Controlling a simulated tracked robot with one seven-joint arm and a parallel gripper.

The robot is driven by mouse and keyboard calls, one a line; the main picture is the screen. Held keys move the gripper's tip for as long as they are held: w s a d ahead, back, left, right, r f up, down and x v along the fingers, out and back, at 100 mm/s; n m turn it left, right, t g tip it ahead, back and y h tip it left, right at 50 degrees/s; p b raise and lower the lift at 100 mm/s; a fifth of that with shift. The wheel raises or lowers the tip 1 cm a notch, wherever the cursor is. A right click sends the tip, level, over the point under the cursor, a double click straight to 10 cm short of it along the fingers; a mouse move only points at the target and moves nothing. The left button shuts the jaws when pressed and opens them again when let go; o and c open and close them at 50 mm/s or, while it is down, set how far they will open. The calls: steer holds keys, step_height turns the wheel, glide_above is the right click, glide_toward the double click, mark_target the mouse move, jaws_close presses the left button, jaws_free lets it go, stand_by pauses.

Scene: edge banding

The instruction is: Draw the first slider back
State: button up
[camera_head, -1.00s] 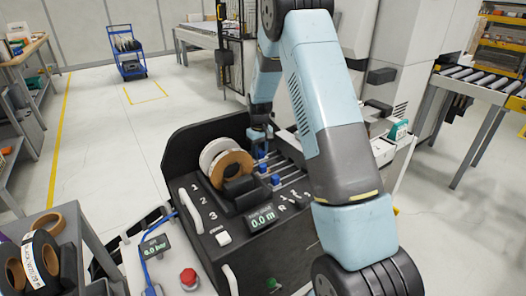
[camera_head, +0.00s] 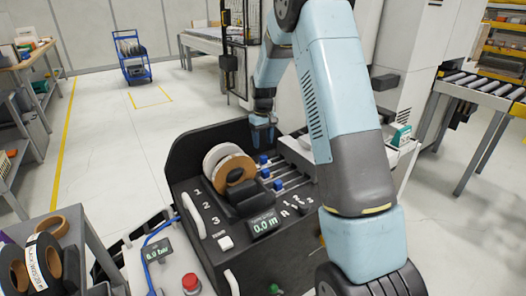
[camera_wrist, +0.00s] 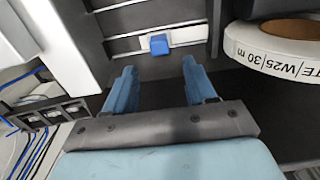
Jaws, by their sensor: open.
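Several blue slider knobs sit in slots on the black console (camera_head: 180,160). The farthest knob (camera_head: 263,159) is closest to my gripper (camera_head: 262,143), and the others (camera_head: 265,173) (camera_head: 278,184) lie nearer the camera. The numbers 1, 2, 3 stand on the console's left, 1 farthest. In the wrist view my gripper (camera_wrist: 158,64) is open and empty, pointing at the slotted panel. One blue knob (camera_wrist: 159,45) shows just beyond the fingertips, roughly centred between them and apart from both. I cannot tell the exact gap in depth.
A white tape roll (camera_wrist: 275,42) lies close to the right finger in the wrist view. White and brown rolls (camera_head: 232,168) stand on the console beside the slots. A display (camera_head: 264,223) reads 0.0 m. The console's raised black back wall (camera_head: 190,140) stands near the gripper.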

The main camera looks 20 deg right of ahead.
steer(key=shift+r, duration=2.75)
steer(key=shift+c, duration=0.2)
steer(key=shift+f, duration=0.1)
steer(key=shift+c, duration=0.7)
steer(key=shift+s+d+f, duration=0.1)
steer(key=shift+d+f, duration=0.05)
steer(key=shift+d, duration=0.15)
steer(key=shift+c, duration=0.7)
steer(key=d+y, duration=0.1)
steer(key=s+d+f+y, duration=0.1)
steer(key=d+f+y, duration=0.1)
steer(key=shift+s+d+n, duration=0.3)
steer(key=shift+d, duration=0.1)
steer(key=c, duration=0.5)
steer(key=d+y, duration=0.1)
steer(key=d+t+y, duration=0.1)
steer(key=d, duration=0.1)
steer(key=d+t+y, duration=0.1)
steer(key=shift+s+d+f+n, duration=0.3)
steer(key=shift+d+f, duration=0.05)
steer(key=shift+d, duration=0.05)
jaws_close()
steer(key=y, duration=0.1)
glide_above(273, 164)
steer(key=shift+t, duration=0.3)
step_height(273, 164, down, 8)
steer(key=shift+s+r, duration=0.1)
